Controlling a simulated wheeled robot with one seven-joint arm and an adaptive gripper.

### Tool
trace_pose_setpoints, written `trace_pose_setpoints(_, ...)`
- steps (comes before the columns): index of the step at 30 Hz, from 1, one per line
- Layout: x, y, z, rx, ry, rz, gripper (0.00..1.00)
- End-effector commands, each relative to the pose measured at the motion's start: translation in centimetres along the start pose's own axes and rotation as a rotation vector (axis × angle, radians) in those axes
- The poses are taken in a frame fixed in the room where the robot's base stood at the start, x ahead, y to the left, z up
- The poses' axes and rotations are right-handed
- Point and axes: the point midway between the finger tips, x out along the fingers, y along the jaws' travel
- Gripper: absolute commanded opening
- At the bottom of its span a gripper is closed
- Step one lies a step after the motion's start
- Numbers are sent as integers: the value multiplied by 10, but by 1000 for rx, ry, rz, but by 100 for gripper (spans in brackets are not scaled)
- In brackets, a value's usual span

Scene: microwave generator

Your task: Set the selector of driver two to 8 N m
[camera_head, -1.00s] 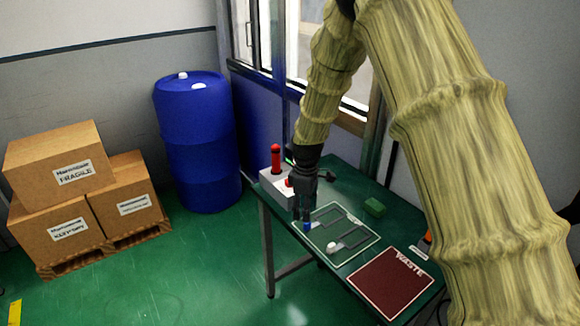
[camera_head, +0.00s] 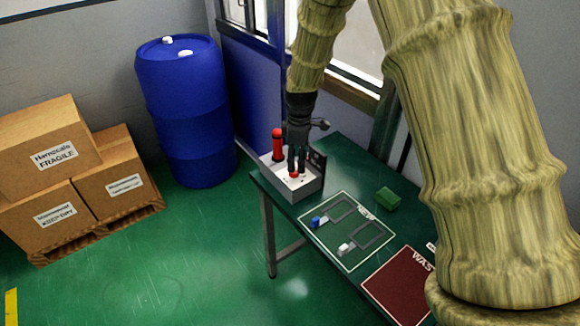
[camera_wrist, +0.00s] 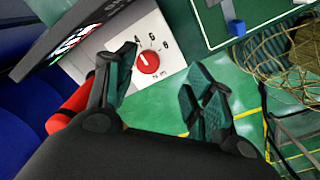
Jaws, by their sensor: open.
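A red selector knob (camera_wrist: 148,62) sits on a white panel (camera_wrist: 118,50) with dark numbers, which look like 4, 6 and 8, along its upper side. Its exact setting is too small to tell. In the head view the knob (camera_head: 295,174) is on top of a white box (camera_head: 283,185) at the table's left end. My gripper (camera_head: 297,168) points down over this box, close above the knob. In the wrist view my gripper (camera_wrist: 164,86) has its fingers spread, one at each side below the knob, with nothing between them. I cannot tell which driver this selector belongs to.
A red cylinder (camera_head: 278,145) stands beside the knob, and a dark upright panel (camera_head: 318,165) at the box's right. A white-outlined mat (camera_head: 350,262) holds a blue-ended piece (camera_head: 316,222) and a white-ended piece (camera_head: 345,249). A green block (camera_head: 388,198) and a dark red mat (camera_head: 398,285) lie rightward.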

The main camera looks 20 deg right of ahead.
Motion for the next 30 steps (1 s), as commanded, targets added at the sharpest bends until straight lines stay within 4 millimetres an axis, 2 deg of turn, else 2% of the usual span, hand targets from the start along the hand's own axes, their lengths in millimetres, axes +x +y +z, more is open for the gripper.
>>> trace_pose_setpoints(6, 47, 21, -16, -8, -13, -28, 53)
trace_pose_setpoints(10, 62, 24, -23, -12, -15, -32, 53)
trace_pose_setpoints(19, 63, 16, -14, -8, -9, -19, 53)
trace_pose_setpoints(24, 65, 19, -13, -5, -10, -23, 53)
trace_pose_setpoints(26, 68, 21, -14, -5, -12, -27, 44)
trace_pose_setpoints(30, 72, 23, -20, -9, -15, -32, 18)
